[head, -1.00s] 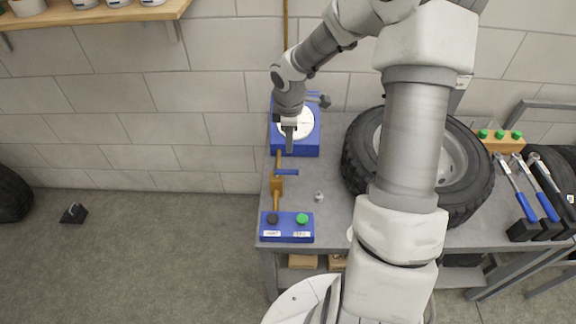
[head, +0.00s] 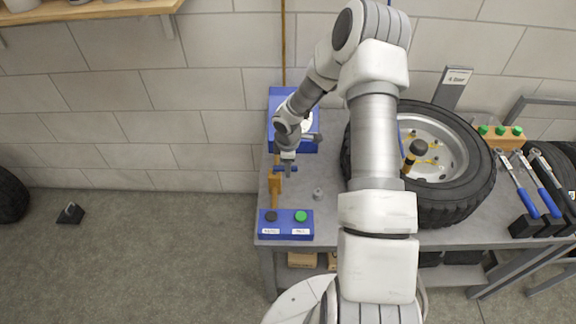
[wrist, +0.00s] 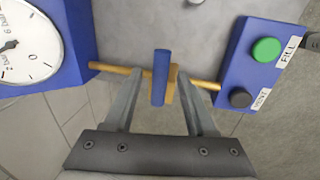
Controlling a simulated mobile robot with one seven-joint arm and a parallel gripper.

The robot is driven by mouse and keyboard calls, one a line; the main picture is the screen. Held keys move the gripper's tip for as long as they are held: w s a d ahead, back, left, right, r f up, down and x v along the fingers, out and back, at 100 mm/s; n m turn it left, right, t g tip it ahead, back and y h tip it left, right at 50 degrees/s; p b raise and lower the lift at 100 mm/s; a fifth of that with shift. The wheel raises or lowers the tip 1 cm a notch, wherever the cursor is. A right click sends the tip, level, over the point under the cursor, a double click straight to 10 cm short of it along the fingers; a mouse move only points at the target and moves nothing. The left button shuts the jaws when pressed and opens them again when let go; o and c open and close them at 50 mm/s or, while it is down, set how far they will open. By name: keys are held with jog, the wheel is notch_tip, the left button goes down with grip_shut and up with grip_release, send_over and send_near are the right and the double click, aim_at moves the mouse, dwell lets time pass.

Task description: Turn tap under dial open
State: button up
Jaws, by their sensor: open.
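The tap has a blue lever handle (wrist: 160,77) on a brass pipe (wrist: 212,85). The handle lies crosswise to the pipe. The pipe runs between the blue dial box and a blue button box. The white round dial (wrist: 24,42) is at the left in the wrist view and partly behind my arm in the head view (head: 306,123). My gripper (wrist: 156,75) is open, its two fingers either side of the handle with gaps on both sides. In the head view my gripper (head: 288,172) is over the tap, partly hiding the handle.
The button box (head: 286,225) has a black and a green button. A tire (head: 465,190) lies on the grey bench to the right, behind my arm. A small metal piece (head: 318,194) lies on the bench. A wall (head: 160,140) stands behind.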

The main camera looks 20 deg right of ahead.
jog(key=shift+f, duration=0.2)
grip_shut()
jog(key=shift+w, duration=0.1)
dwell(1.3)
